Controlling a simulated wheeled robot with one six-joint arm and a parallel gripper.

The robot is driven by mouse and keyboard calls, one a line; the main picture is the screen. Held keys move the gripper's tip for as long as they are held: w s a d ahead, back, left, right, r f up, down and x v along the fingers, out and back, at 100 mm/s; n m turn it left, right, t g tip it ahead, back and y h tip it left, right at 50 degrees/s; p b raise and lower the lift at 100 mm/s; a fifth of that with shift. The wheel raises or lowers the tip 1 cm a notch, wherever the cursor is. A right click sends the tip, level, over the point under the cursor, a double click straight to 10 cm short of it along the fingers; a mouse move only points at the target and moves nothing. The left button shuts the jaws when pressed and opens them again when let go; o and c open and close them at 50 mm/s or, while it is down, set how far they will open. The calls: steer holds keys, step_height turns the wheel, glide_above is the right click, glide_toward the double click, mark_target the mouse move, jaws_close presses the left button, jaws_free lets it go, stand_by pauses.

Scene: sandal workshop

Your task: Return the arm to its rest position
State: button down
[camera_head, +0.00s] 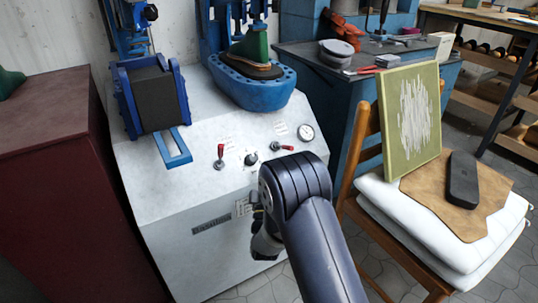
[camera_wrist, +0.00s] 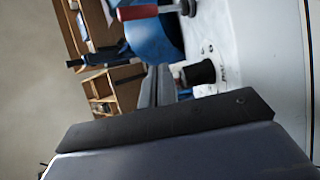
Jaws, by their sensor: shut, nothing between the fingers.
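My arm (camera_head: 300,195) reaches up from the bottom of the head view and bends in front of the white press machine (camera_head: 190,225). My gripper is mostly hidden behind the arm's dark joint there. In the wrist view my gripper (camera_wrist: 158,82) shows as two grey fingers lying together, shut and empty. They point toward the machine's control panel, with the black knob (camera_wrist: 200,72) close beside them in the picture. I cannot tell the exact gap between fingers and panel.
The panel carries a red lever (camera_head: 220,156), another red lever (camera_head: 280,146) and a gauge (camera_head: 306,132). A wooden chair (camera_head: 362,150) with cushions, a framed board (camera_head: 410,118) and a black sole (camera_head: 463,180) stands close right. A dark red cabinet (camera_head: 50,190) stands left.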

steer(key=shift+s+a+f, duration=0.1)
steer(key=shift+s+f, duration=0.4)
steer(key=shift+f, duration=0.25)
steer(key=shift+r, duration=0.1)
